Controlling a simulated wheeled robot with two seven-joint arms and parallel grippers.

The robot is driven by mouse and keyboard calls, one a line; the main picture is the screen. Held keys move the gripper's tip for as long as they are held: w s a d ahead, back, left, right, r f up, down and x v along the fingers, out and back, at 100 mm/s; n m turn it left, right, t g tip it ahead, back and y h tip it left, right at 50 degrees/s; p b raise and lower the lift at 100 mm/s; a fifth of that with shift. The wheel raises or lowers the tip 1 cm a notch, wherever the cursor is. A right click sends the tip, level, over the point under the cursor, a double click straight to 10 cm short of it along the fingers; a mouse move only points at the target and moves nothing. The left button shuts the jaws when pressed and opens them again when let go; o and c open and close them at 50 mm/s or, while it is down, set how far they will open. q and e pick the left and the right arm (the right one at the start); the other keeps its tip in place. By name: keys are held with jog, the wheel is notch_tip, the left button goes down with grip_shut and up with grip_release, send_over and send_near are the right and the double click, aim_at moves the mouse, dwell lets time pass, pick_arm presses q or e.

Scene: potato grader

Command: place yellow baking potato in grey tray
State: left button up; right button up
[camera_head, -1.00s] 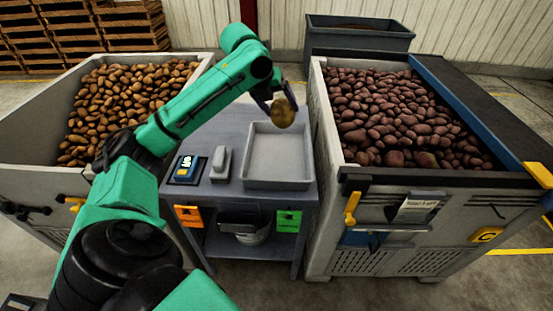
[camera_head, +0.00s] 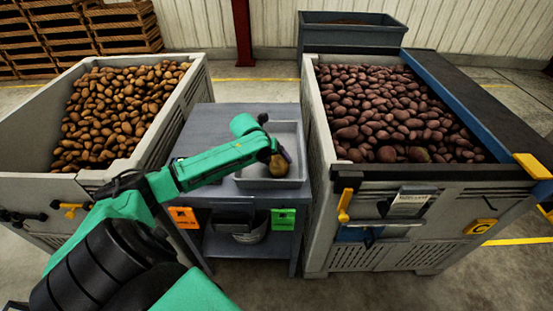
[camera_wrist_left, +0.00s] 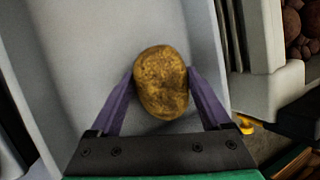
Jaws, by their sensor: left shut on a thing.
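The yellow baking potato (camera_head: 279,165) is between the fingers of my left gripper (camera_head: 272,158), low in the grey tray (camera_head: 246,183) on the table. In the left wrist view the potato (camera_wrist_left: 161,82) sits between the two purple fingers of my left gripper (camera_wrist_left: 162,85), which touch its sides. The tray's pale floor (camera_wrist_left: 75,60) lies behind it. I cannot tell whether the potato touches the tray floor. My right gripper is not in view.
A bin of brown potatoes (camera_head: 203,92) stands left of the table (camera_head: 200,125). A bin of dark red potatoes (camera_head: 317,225) stands close on the right. Orange (camera_head: 184,217) and green (camera_head: 283,219) tags hang at the table's front.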

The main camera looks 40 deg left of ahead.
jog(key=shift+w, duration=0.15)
pick_arm(q)
jog(key=o, duration=1.4)
jog(key=shift+c, duration=0.2)
jog(key=shift+o, duration=0.6)
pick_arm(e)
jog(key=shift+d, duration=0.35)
pick_arm(q)
jog(key=v, duration=0.6)
jog(key=shift+s+r, duration=0.2)
jog(key=shift+r, duration=0.1)
jog(key=p, duration=0.3)
send_near(275, 159)
jog(key=shift+s+a+r, duration=0.1)
jog(key=shift+s+r, duration=0.05)
jog(key=shift+r, duration=0.35)
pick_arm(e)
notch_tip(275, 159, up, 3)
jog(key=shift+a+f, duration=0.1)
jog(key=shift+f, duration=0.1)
pick_arm(q)
jog(key=shift+f, duration=0.1)
